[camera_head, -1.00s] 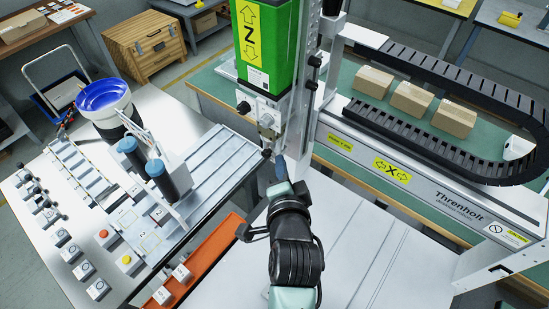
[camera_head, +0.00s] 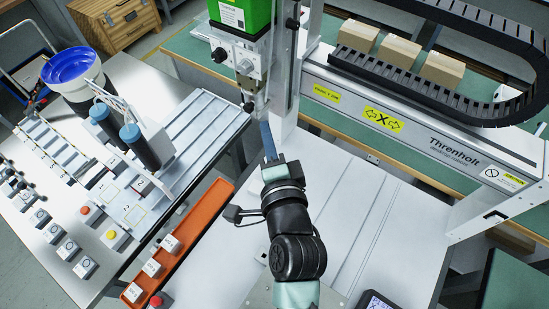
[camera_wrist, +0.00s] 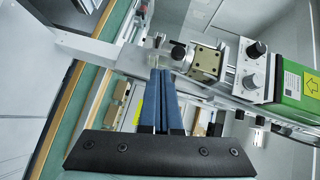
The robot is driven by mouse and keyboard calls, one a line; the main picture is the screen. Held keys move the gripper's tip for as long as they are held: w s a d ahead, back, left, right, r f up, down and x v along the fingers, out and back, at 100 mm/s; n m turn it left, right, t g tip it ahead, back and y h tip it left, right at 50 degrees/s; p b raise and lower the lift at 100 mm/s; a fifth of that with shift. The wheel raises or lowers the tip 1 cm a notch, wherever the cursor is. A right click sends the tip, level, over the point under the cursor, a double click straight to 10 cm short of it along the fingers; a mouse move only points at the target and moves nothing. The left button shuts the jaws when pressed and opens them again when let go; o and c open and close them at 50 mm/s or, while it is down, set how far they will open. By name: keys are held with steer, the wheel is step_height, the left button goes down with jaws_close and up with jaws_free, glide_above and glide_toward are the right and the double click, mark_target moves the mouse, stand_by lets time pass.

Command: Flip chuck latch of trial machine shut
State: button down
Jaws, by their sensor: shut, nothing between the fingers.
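The trial machine's green Z unit (camera_head: 240,14) stands upright at the gantry, with a metal chuck assembly (camera_head: 247,78) hanging below it. In the wrist view the chuck assembly (camera_wrist: 203,62) lies sideways, with a small black knob (camera_wrist: 178,53) at its end. I cannot tell which small part is the latch. My gripper (camera_head: 264,124) has blue fingers, pointing up at the chuck's lower end, close beside it. In the wrist view my gripper (camera_wrist: 161,72) is shut and empty, its fingertips overlapping the chuck end in the picture. Contact cannot be told.
The gantry beam (camera_head: 400,128) runs to the right of the chuck, with a black cable chain (camera_head: 440,80) above. At left stand a blue bowl feeder (camera_head: 69,66), dark cylinders (camera_head: 138,146) and a button panel. An orange tray (camera_head: 187,230) lies left of my arm. The pale bed (camera_head: 350,210) is clear.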

steer(key=b+v, duration=0.1)
steer(key=v, duration=0.8)
steer(key=shift+s+b, duration=0.3)
steer(key=shift+s, duration=0.05)
steer(key=shift+d, duration=0.1)
